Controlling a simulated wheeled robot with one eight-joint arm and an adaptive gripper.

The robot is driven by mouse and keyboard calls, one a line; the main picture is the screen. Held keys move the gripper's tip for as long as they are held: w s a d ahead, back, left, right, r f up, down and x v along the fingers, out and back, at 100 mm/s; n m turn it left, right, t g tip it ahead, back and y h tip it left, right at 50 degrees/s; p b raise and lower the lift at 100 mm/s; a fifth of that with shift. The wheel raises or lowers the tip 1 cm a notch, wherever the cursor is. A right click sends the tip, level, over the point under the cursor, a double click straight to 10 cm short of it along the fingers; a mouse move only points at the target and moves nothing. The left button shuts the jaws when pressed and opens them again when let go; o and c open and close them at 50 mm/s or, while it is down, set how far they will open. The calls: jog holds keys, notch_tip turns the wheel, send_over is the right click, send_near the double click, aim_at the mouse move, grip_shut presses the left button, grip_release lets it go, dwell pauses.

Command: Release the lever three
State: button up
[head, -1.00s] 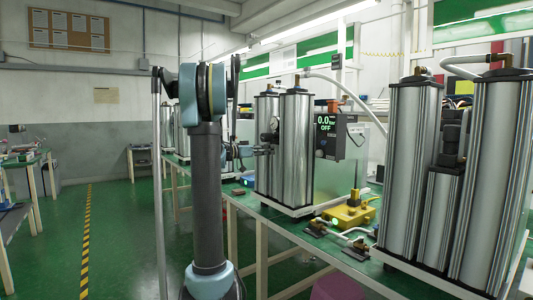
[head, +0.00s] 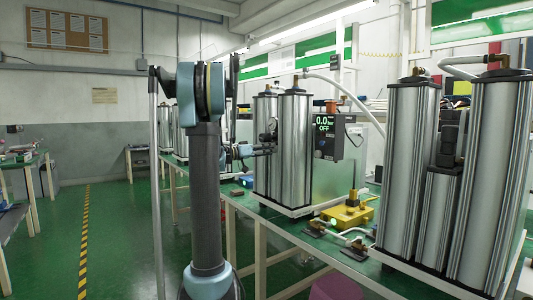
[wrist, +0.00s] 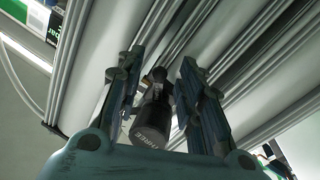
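The lever three (wrist: 152,122) is a dark cylindrical handle marked "THREE" in the wrist view. It stands between the two fingers of my gripper (wrist: 157,72), with a narrow gap visible on each side. My gripper is open around it. Behind it are tall ribbed silver columns (wrist: 235,50). In the head view my gripper (head: 264,150) reaches from behind my arm to the front of the middle pair of silver columns (head: 294,150). The lever cannot be made out there.
A dark box (head: 325,137) beside these columns shows "0.0 bar OFF". A yellow box (head: 350,214) and brass fittings with hoses sit on the green bench (head: 275,226). Larger silver columns (head: 410,165) stand at the right. The floor at the left is open.

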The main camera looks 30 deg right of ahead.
jog(key=w+a, duration=0.1)
jog(key=a, duration=1.1)
jog(key=shift+w+f, duration=0.25)
jog(key=shift+f, duration=0.15)
jog(key=s+a+f+n+t+y, duration=0.4)
jog(key=s+a+f+n+y, duration=1.1)
jog(key=s+a+f, duration=1.6)
jog(key=a+f+y, duration=0.1)
jog(key=a+y, duration=0.1)
jog(key=y, duration=0.1)
jog(key=shift+s+a+f+n, duration=0.15)
jog(key=shift+s+n, duration=0.15)
jog(key=shift+s, duration=0.1)
